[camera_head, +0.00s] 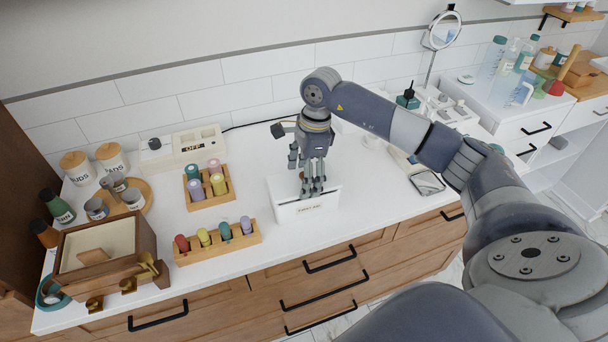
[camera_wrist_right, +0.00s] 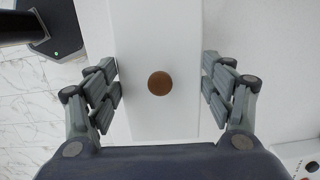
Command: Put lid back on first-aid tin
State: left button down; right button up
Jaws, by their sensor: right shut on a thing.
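The white first-aid tin (camera_head: 308,212) stands near the front edge of the counter, with its "FIRST AID" label facing front. My right gripper (camera_head: 312,188) points down over the tin's top. In the right wrist view the white lid (camera_wrist_right: 158,30), with a round brown knob (camera_wrist_right: 160,83), lies between the fingers of the right gripper (camera_wrist_right: 160,88). The fingers are shut on the lid's two long sides. The lid appears to be at the tin's top, but the fingers hide whether it is fully seated. My left gripper is not in view.
Wooden racks of coloured bottles (camera_head: 217,241) stand left of the tin. A wooden box (camera_head: 105,247) and labelled jars (camera_head: 78,167) are further left. A white pill organizer (camera_head: 185,150) is behind. A small dark-framed tray (camera_head: 428,182) lies to the right.

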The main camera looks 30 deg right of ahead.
jog(key=shift+f+b, duration=0.55)
jog(key=shift+b, duration=0.15)
dwell(1.0)
jog(key=o, duration=1.1)
jog(key=shift+r, duration=0.15)
jog(key=shift+r+p, duration=2)
jog(key=shift+r, duration=1.4)
grip_shut()
